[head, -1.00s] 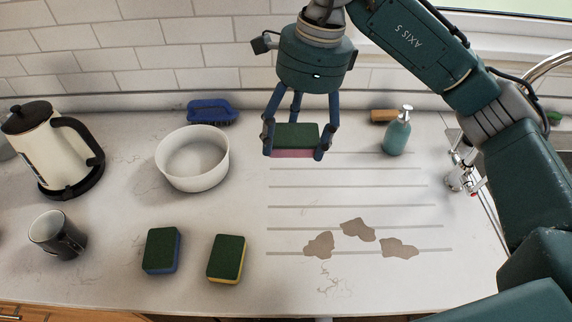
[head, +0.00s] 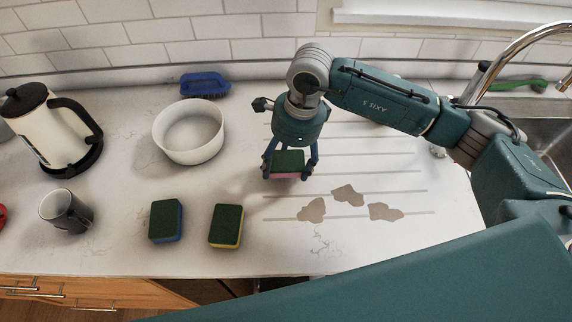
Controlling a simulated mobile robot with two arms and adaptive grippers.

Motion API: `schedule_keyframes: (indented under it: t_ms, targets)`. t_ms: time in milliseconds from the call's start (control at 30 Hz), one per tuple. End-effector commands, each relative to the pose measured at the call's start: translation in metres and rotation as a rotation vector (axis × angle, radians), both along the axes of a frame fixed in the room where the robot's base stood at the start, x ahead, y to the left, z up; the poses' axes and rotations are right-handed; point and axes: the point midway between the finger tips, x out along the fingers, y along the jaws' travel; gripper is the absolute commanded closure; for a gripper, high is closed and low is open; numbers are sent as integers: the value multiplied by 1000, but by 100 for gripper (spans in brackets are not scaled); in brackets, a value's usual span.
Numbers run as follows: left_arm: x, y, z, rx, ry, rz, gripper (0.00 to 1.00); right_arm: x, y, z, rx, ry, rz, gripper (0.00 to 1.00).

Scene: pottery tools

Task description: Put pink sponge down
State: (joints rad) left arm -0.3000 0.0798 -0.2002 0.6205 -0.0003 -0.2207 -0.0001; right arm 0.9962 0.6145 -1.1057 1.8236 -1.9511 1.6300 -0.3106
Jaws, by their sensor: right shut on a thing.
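The pink sponge (head: 286,175) with its dark green top is between the fingers of my right gripper (head: 289,172). The gripper is shut on it and points down. The sponge is level, green side up, near the left end of the drainer grooves. I cannot tell whether its underside touches the counter (head: 130,250). My left gripper is not in view.
A blue-based sponge (head: 166,221) and a yellow-based sponge (head: 226,226) lie at the front. A white bowl (head: 189,133), blue brush (head: 204,85), kettle (head: 52,130) and dark mug (head: 65,211) stand left. Brown stains (head: 347,195) mark the grooves. The sink (head: 545,130) is right.

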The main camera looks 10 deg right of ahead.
Motion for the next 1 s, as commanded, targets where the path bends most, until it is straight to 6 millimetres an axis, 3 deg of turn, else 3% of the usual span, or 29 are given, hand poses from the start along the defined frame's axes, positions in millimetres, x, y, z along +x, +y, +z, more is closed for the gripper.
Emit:
schedule_keyframes:
  t_ms: [167,567,600,667,1000]
  targets:
    - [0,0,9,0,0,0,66,-1,0,-24,0,3,-1,39]
    - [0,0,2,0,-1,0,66,0,0,-30,0,1,0,39]
    - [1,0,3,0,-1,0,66,0,0,-29,0,1,0,24]
    - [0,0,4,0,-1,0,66,0,0,-29,0,1,0,12]
    - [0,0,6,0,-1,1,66,0,0,-26,0,1,0,11]
